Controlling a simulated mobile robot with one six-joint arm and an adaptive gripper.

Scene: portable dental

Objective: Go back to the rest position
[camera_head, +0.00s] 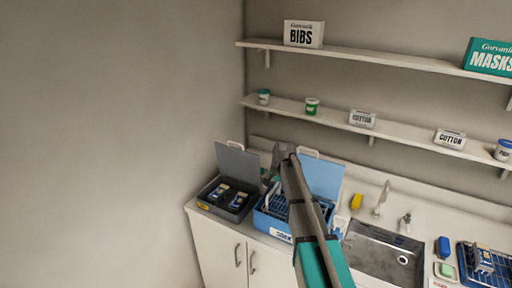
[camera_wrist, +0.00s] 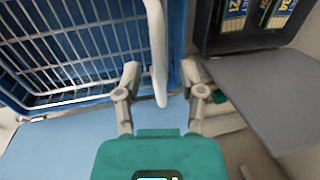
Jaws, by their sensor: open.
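My gripper (camera_wrist: 160,75) is open in the wrist view, its two pale fingers apart. A white handle-like bar (camera_wrist: 157,45) runs between the fingers; I cannot tell if they touch it. In the head view my arm reaches over the blue box (camera_head: 268,222), and my gripper (camera_head: 283,155) is near its raised light-blue lid (camera_head: 322,178). The wire basket (camera_wrist: 85,45) lies in the blue box, at left in the wrist view. The finger tips are hard to make out in the head view.
A dark grey box (camera_head: 209,208) with dark packs and a raised grey lid (camera_head: 238,165) stands left of the blue box. A sink (camera_head: 375,255), a tap (camera_head: 381,200) and a yellow item (camera_head: 356,201) are at right. Shelves (camera_head: 340,52) line the wall above.

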